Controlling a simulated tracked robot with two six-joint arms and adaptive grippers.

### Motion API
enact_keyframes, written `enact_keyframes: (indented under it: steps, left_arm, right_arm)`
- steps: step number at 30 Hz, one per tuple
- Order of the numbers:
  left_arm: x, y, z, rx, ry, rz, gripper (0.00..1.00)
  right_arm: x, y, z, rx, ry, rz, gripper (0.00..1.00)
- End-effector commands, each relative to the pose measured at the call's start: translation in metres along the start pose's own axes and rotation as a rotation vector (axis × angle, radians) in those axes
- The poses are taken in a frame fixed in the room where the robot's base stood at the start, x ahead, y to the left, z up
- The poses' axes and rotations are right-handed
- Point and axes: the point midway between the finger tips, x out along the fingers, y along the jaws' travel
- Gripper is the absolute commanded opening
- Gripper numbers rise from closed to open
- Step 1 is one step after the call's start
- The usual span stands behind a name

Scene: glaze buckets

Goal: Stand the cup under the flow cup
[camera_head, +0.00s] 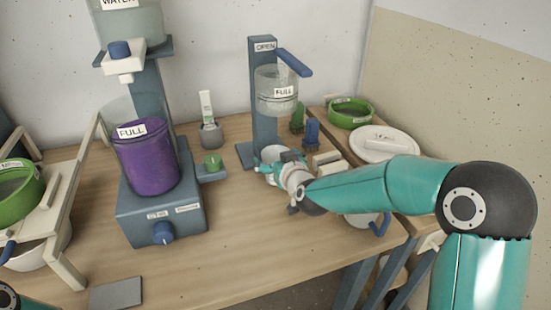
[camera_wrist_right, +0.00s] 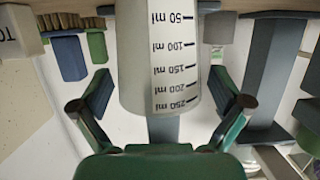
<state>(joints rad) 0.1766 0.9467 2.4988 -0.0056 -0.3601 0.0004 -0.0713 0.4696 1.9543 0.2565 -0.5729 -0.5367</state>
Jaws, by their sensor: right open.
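The flow cup (camera_head: 276,100) is a clear vessel labelled FULL. It hangs on a blue-grey stand (camera_head: 263,70) labelled OPEN, with a blue lever at its top. The cup (camera_head: 272,151) is pale, stands low below the flow cup, and is partly hidden by my right gripper (camera_head: 268,170). In the right wrist view, which is upside down, the cup (camera_wrist_right: 172,60) shows a scale in ml and sits between the spread fingers of my right gripper (camera_wrist_right: 158,92). The fingers look apart from its sides. My left gripper is out of view.
A purple bucket (camera_head: 148,160) stands on a blue-grey machine (camera_head: 160,215) at left. The table's (camera_head: 270,245) front middle is clear.

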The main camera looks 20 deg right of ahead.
Motion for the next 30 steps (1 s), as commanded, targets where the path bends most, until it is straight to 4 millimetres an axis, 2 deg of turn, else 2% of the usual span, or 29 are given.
enact_keyframes:
  steps: [8, 11, 21, 25, 30]
  left_arm:
    - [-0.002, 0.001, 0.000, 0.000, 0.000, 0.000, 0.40]
    - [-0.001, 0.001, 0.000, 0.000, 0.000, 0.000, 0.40]
    - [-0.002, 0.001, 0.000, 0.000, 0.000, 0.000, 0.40]
    - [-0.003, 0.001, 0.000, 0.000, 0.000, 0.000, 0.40]
    - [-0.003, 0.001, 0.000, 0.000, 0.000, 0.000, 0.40]
  right_arm:
    - [-0.007, 0.000, -0.003, 0.000, 0.000, -0.001, 1.00]
    - [-0.021, 0.000, -0.003, 0.000, 0.001, -0.001, 1.00]
    - [-0.089, -0.001, -0.003, 0.000, 0.002, -0.001, 1.00]
    - [-0.108, -0.001, -0.003, 0.000, 0.002, -0.001, 1.00]
    - [-0.119, -0.001, -0.003, -0.001, 0.001, -0.001, 1.00]
